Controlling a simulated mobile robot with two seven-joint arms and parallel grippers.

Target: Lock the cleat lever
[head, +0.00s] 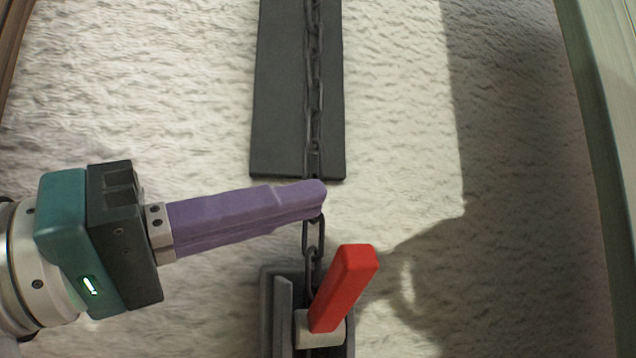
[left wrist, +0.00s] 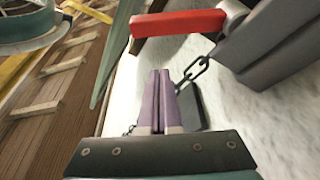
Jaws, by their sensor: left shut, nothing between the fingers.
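The red cleat lever (head: 343,288) sticks up and leans to the right from a light grey hub on the dark grey cleat base (head: 281,315) at the bottom of the head view. It also shows at the top of the left wrist view (left wrist: 180,22). A dark chain (head: 313,238) runs from a dark board (head: 280,110) down to the cleat. My left gripper (head: 318,198) has purple fingers, shut and empty. Its tips overlap the chain in the head view, just above the lever and apart from it. Whether they touch the chain I cannot tell. My right gripper is not seen.
A rough white wall surface surrounds the cleat, with a shadow on the right. A greenish-grey post (head: 603,130) runs down the right side. The space right of the lever looks clear. Wooden slats (left wrist: 45,110) show at left in the left wrist view.

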